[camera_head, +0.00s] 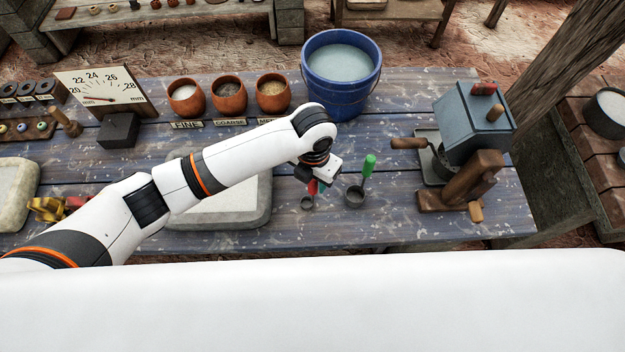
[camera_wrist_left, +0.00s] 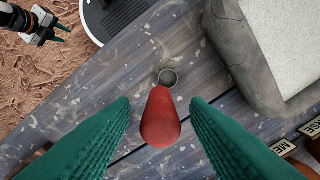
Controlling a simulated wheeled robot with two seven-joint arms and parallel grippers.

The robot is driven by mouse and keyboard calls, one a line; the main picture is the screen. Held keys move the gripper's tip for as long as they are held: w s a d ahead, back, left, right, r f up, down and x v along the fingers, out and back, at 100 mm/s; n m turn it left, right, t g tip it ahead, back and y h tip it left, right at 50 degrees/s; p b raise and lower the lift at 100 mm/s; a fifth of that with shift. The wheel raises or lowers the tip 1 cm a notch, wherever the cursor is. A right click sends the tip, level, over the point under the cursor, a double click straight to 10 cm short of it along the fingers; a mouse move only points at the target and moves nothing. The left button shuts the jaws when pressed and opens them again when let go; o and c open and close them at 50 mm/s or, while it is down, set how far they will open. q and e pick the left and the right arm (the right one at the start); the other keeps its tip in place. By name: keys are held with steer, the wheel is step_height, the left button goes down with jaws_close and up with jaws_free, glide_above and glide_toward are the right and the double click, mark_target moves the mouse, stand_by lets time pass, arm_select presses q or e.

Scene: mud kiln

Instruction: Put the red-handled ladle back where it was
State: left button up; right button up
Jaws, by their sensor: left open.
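The red-handled ladle stands on the blue-grey table with its small metal cup (camera_head: 307,203) down and its red handle (camera_head: 313,187) up, partly hidden by my left gripper (camera_head: 322,183) in the head view. In the left wrist view the red handle (camera_wrist_left: 160,118) lies between the two spread green fingers of my left gripper (camera_wrist_left: 160,102), with a gap visible on each side. The cup (camera_wrist_left: 168,78) shows just beyond the fingertips. My right gripper (camera_wrist_left: 60,33) shows at the top left of the wrist view, its two fingertips apart and empty.
A green-handled ladle (camera_head: 369,166) stands close to the right of the red one. A blue bucket (camera_head: 340,100) is behind, three clay pots (camera_head: 228,100) are back left, and a pale slab (camera_head: 225,217) lies left. A grey box-shaped device (camera_head: 473,125) stands at right. The front-middle table is clear.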

arm_select(q)
step_height(320, 180, up, 9)
steer(key=shift+r+b, duration=0.2)
steer(key=shift+b, duration=0.6)
steer(key=shift+r, duration=0.35)
